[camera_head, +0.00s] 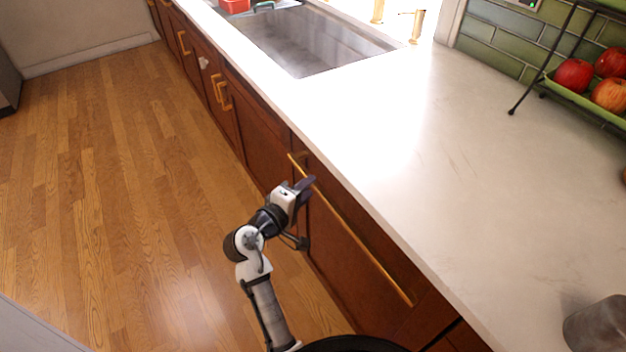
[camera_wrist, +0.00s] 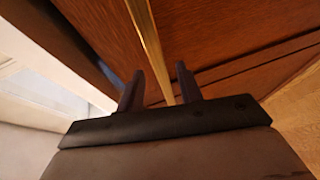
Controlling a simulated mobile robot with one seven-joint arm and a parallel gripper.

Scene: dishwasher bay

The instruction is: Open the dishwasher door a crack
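The dishwasher door (camera_head: 335,252) is a reddish-brown wood panel under the counter, and it looks shut in the head view. Its long gold bar handle (camera_head: 361,246) runs along the top of the panel. My gripper (camera_head: 307,186) is at the far end of this handle. In the wrist view, my gripper (camera_wrist: 160,70) has its two dark fingers apart, with the gold handle (camera_wrist: 150,42) running between them. I see gaps on both sides of the bar, so the fingers do not look closed on it. The wood panel (camera_wrist: 225,30) fills the view behind.
The white countertop (camera_head: 470,180) overhangs the cabinets, with a sink (camera_head: 305,45) at the back. A rack with apples (camera_head: 573,75) stands at the right, and a grey metal container (camera_head: 600,326) at the front right. The wooden floor (camera_head: 110,190) is clear at left.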

